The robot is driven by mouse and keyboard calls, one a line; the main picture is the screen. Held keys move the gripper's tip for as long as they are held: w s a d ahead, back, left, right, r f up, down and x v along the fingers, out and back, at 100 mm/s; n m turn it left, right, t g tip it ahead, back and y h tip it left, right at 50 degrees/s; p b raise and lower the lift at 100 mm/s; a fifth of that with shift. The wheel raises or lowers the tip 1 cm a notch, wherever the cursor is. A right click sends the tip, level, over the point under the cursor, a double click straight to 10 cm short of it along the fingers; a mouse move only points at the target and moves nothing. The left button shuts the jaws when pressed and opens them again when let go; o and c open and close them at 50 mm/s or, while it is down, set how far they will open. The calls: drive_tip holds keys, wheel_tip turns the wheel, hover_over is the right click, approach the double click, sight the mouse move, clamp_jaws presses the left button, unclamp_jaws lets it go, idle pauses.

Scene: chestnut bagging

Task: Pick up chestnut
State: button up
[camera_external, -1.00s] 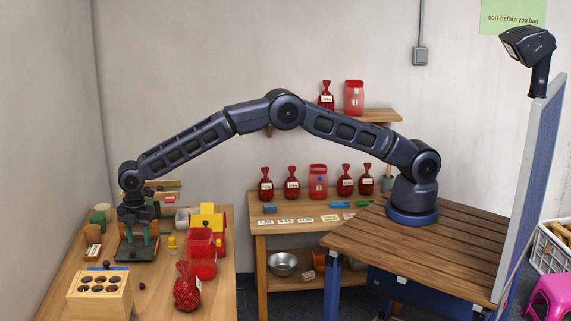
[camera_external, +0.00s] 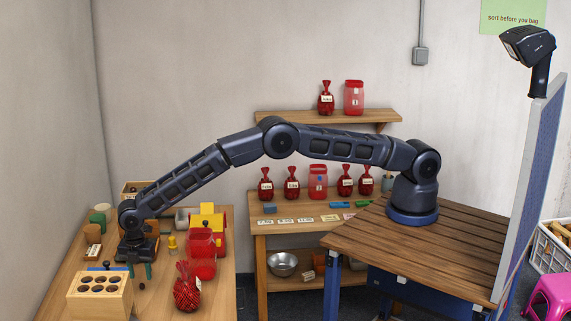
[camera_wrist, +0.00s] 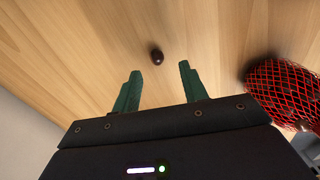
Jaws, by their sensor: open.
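A small dark brown chestnut (camera_wrist: 157,55) lies on the bare wooden table in the wrist view. It lies beyond my fingertips, roughly between their lines. It also shows in the external view (camera_external: 141,286), just in front of my gripper. My gripper (camera_external: 140,271) is open and empty, low over the left table. Its two green fingers (camera_wrist: 160,72) point toward the chestnut and do not touch it.
A red net bag (camera_external: 187,288) stands right of the chestnut; it also shows at the right of the wrist view (camera_wrist: 288,95). A wooden block with dark holes (camera_external: 100,293) stands to the left. A red container (camera_external: 202,255) is behind the bag. Bare table surrounds the chestnut.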

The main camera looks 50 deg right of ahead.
sight(142, 286)
drive_tip(key=f, duration=0.4)
drive_tip(key=shift+w+f, duration=0.2)
drive_tip(key=shift+w, duration=0.1)
drive_tip(key=shift+c, duration=0.4)
clamp_jaws()
